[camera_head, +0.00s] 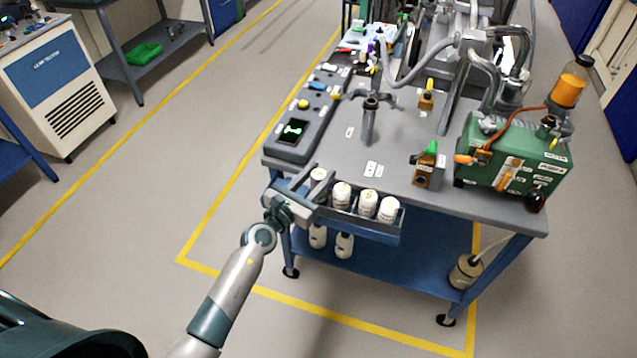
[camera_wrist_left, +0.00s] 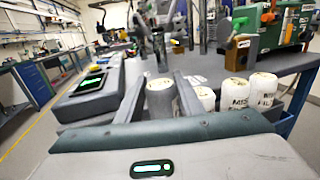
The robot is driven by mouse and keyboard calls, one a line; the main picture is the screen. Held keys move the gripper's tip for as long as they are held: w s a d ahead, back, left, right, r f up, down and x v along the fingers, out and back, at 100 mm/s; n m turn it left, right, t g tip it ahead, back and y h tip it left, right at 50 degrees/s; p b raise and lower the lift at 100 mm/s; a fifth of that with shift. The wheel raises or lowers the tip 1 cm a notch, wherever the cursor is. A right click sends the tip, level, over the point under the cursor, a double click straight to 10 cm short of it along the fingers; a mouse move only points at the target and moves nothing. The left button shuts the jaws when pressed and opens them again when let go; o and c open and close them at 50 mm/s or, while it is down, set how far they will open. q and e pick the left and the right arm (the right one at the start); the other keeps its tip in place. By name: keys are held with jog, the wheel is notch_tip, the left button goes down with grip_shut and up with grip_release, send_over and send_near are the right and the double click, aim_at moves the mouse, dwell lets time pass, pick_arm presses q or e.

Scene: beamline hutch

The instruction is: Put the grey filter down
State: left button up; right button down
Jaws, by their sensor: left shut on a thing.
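My left gripper (camera_head: 313,181) is at the front left edge of the grey table (camera_head: 385,150). It is shut on the grey filter (camera_wrist_left: 162,103), a grey cylinder with a pale top that stands upright between the fingers in the left wrist view. In the head view only the filter's pale top (camera_head: 318,174) shows clearly. It is at the left end of a row of white filters (camera_head: 368,203) in a rack (camera_head: 372,229) on the table's front. The filter's lower part is hidden, so I cannot tell whether it rests in the rack. My right gripper is out of view.
A dark control box (camera_head: 292,145) with a lit screen lies behind the gripper. A metal post (camera_head: 368,125) stands mid-table, and a green pump (camera_head: 515,155) stands at right. The floor at left is clear.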

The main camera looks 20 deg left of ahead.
pick_arm(q)
notch_tip(320, 180, down, 3)
jog(key=shift+f+b, duration=0.1)
jog(key=shift+b, duration=0.6)
jog(key=o, duration=0.9)
